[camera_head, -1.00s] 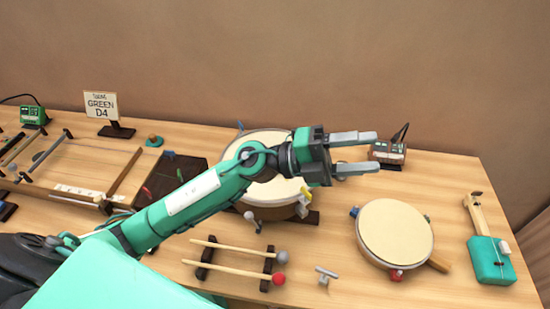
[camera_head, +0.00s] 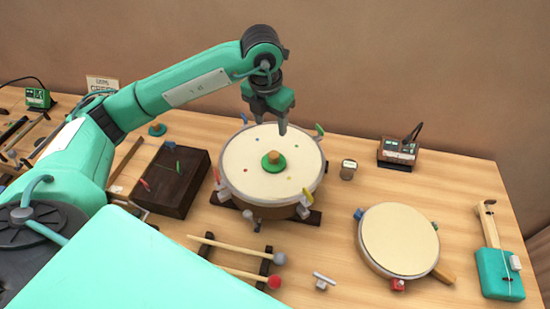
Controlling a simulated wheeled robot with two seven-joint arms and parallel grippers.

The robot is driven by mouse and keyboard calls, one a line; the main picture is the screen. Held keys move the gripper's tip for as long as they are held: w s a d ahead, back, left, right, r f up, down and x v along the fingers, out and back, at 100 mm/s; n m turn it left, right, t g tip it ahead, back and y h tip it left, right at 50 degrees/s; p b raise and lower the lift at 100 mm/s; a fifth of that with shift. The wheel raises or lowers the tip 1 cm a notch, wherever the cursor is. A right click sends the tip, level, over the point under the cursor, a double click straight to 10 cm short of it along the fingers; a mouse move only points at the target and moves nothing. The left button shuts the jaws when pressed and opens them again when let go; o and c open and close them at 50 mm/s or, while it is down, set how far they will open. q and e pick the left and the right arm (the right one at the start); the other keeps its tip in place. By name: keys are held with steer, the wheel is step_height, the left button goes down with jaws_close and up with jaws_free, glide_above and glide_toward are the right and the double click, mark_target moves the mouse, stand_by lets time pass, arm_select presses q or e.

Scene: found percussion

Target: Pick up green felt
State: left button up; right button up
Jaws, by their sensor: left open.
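The green felt (camera_head: 274,166) is a round green disc with a wooden knob on top. It lies on the cream head of the larger drum (camera_head: 240,160), near the middle. My left gripper (camera_head: 271,124) points down above the far part of that drum head, a little behind the felt in the picture. Its fingers are apart with nothing between them, and the felt is in full view. My right gripper is not in view.
A dark box (camera_head: 172,185) stands left of the drum, mallets (camera_head: 235,258) in front. A second drum (camera_head: 398,238), a small device (camera_head: 398,152) and a teal stringed instrument (camera_head: 499,265) are to the right.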

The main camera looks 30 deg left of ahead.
arm_select(q)
steer(key=p, duration=0.1)
glide_above(273, 154)
step_height(273, 154, down, 7)
steer(key=shift+s, duration=0.15)
steer(key=shift+f+p, duration=0.45)
steer(key=shift+f, duration=0.1)
step_height(273, 154, down, 4)
steer(key=shift+r+p, duration=0.2)
steer(key=shift+p, duration=0.5)
steer(key=shift+f, duration=0.45)
steer(key=shift+c, duration=0.2)
steer(key=c, duration=1)
